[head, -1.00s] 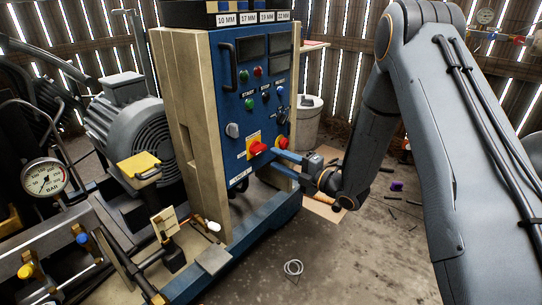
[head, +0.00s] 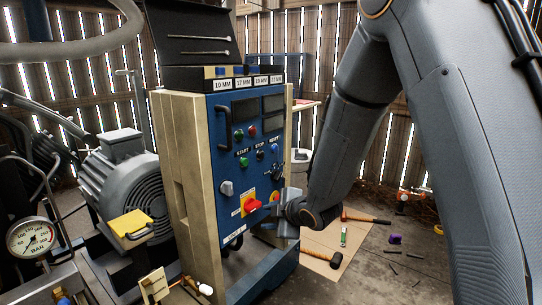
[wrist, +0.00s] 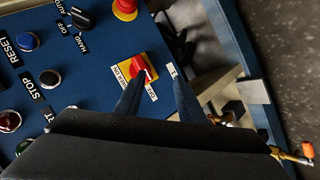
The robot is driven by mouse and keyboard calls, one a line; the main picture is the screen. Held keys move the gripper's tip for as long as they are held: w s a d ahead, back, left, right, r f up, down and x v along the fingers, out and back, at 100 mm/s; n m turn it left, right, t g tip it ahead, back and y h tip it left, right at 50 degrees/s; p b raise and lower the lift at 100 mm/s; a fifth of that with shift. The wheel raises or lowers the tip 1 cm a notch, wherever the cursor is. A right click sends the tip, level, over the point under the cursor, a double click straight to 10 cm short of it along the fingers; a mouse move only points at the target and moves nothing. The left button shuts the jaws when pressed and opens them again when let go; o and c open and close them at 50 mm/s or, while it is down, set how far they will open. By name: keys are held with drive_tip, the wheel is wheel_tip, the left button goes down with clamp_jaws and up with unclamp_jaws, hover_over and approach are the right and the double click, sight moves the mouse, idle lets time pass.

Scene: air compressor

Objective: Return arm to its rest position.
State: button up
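My gripper (wrist: 160,78) shows two dark blue fingers with a gap between their tips in the wrist view. It looks open, with nothing held. The red rotary switch (wrist: 143,68) on its yellow plate is just beyond the fingertips, closest to the left one; I cannot tell whether they touch. In the head view my gripper (head: 272,207) is in front of the blue control panel (head: 232,165), just right of the red switch (head: 250,204). My grey arm reaches in from the upper right, bent down toward the panel.
A red emergency button (wrist: 124,8) is near the switch. A black toolbox (head: 190,30) stands open on the cabinet. A hammer (head: 330,258) lies on a board on the floor. A pressure gauge (head: 31,238) and motor (head: 125,180) are at left.

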drive_tip(key=s+d+r+m+g+h, duration=0.1)
drive_tip(key=s+r+m+g+h, duration=0.3)
drive_tip(key=s, duration=0.8)
drive_tip(key=s+d+m+g, duration=0.15)
drive_tip(key=s+m, duration=0.35)
drive_tip(key=s, duration=0.8)
drive_tip(key=s+d+r+m+g+h, duration=0.15)
drive_tip(key=s+m+g, duration=0.3)
drive_tip(key=s, duration=0.75)
drive_tip(key=d+r+m+p, duration=0.3)
drive_tip(key=d+r+p, duration=0.5)
drive_tip(key=r+p, duration=0.2)
drive_tip(key=d+r+m+p, duration=0.3)
drive_tip(key=d+r+p, duration=0.4)
drive_tip(key=p, duration=0.8)
wheel_tip(320, 180, up, 4)
drive_tip(key=shift+s+d+f+t, duration=0.15)
drive_tip(key=shift+s+d+t, duration=0.05)
drive_tip(key=shift+d+t, duration=0.2)
drive_tip(key=shift+h, duration=0.25)
